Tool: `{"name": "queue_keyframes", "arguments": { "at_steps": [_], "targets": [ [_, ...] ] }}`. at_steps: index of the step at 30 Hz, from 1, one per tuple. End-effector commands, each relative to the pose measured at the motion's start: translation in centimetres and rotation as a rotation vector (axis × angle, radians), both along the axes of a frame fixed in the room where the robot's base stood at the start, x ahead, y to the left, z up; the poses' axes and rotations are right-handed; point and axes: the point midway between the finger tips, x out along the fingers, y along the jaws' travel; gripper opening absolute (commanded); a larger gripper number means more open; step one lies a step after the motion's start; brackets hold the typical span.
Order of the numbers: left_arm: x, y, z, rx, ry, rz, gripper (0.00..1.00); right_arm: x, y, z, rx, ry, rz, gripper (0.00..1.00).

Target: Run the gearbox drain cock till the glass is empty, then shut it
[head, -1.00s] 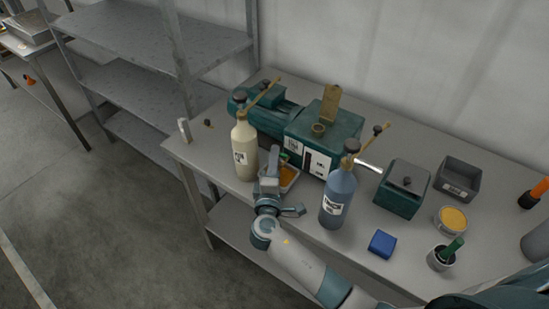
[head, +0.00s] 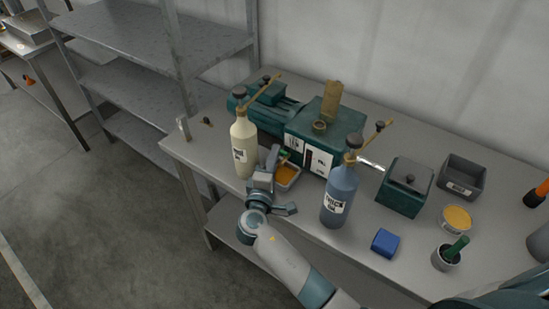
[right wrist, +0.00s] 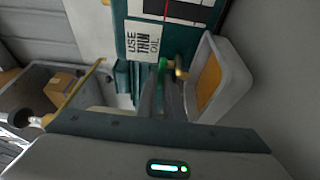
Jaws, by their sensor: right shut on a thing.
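The green gearbox (head: 345,123) stands on the bench with a label reading "USE THIN OIL" in the right wrist view (right wrist: 142,40). Its sight glass is a dark upright slot (head: 306,160); a red line shows in it in the right wrist view (right wrist: 183,10), but I cannot read the oil level. The drain cock's green lever (right wrist: 162,68) lies between the fingers of my right gripper (head: 271,160), which is shut on it. The cock's brass body (right wrist: 180,68) shows beside it. A grey tray (right wrist: 240,90) with amber oil sits under the cock. My left gripper is out of view.
A cream bottle (head: 243,145) stands just left of my right gripper. A blue bottle (head: 338,190) marked "THICK OIL" stands to its right. Further right are a green lidded box (head: 404,186), a grey bin (head: 461,175), a blue block (head: 384,243) and a cup (head: 446,258).

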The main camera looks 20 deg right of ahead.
Motion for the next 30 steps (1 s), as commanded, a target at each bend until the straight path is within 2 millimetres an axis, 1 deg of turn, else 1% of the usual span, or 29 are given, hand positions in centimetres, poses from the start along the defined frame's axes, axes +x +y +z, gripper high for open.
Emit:
{"name": "queue_keyframes", "arguments": {
  "at_steps": [4,5,6,7,16,20,26,30],
  "targets": [
    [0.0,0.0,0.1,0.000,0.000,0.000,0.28,0.0,0.0,0.0,0.001,0.001,0.000,0.00],
    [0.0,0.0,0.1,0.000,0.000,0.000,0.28,0.0,0.0,0.0,0.001,0.001,0.000,0.15],
    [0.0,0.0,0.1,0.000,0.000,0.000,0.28,0.0,0.0,0.0,0.001,0.001,0.000,0.24],
    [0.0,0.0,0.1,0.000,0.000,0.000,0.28,0.0,0.0,0.0,0.001,0.001,0.000,0.27],
    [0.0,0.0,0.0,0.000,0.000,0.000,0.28,-0.1,0.0,0.0,0.001,0.001,0.001,0.27],
    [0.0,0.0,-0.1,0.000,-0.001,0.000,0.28,-0.4,0.2,-0.1,0.001,0.001,0.001,0.27],
    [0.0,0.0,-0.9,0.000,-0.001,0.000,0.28,-2.0,1.2,-0.3,0.002,0.001,0.002,0.27],
    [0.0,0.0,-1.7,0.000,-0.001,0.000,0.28,-4.0,2.4,-0.4,0.002,0.001,0.002,0.27]
  ]
}}
